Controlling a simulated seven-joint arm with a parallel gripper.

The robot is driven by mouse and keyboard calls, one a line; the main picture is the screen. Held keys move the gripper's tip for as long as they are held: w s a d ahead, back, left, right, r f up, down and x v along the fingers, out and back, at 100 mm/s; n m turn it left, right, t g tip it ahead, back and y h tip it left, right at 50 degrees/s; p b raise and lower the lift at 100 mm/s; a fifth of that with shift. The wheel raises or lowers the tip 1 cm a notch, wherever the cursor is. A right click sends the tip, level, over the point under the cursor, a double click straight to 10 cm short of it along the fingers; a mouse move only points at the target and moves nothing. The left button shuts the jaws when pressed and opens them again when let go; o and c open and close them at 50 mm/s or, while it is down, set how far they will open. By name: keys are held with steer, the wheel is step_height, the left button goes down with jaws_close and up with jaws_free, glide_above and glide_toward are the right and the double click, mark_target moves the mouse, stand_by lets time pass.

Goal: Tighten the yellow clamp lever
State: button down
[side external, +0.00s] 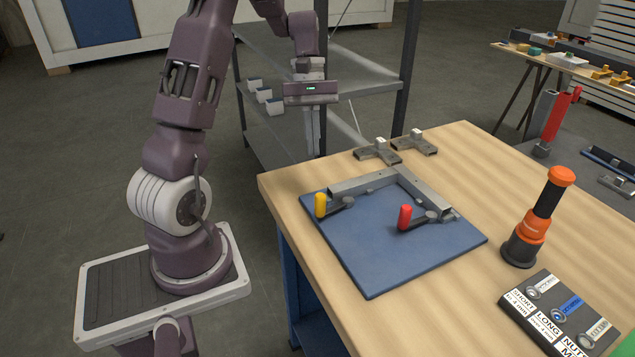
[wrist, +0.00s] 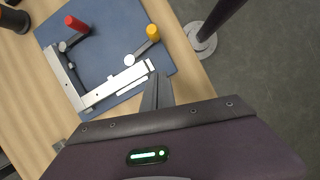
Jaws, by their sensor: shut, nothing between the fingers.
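My gripper (side external: 312,150) points down, shut and empty, beyond the table's far left edge. In the wrist view its closed fingers (wrist: 158,78) appear just below the yellow lever, not touching it.
Two grey brackets (side external: 378,151) (side external: 415,141) lie at the table's far edge. An orange and black tool (side external: 538,220) stands at right, near a labelled fastener tray (side external: 560,312). A grey shelf rack (side external: 375,72) stands behind my gripper.

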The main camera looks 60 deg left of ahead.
steer(key=x, duration=0.6)
steer(key=shift+d, duration=0.1)
steer(key=d, duration=0.2)
steer(key=s+d, duration=0.1)
steer(key=shift+s+d+f, duration=0.1)
steer(key=shift+d+f, duration=0.2)
steer(key=shift+d, duration=0.2)
steer(key=shift+s+d, duration=0.1)
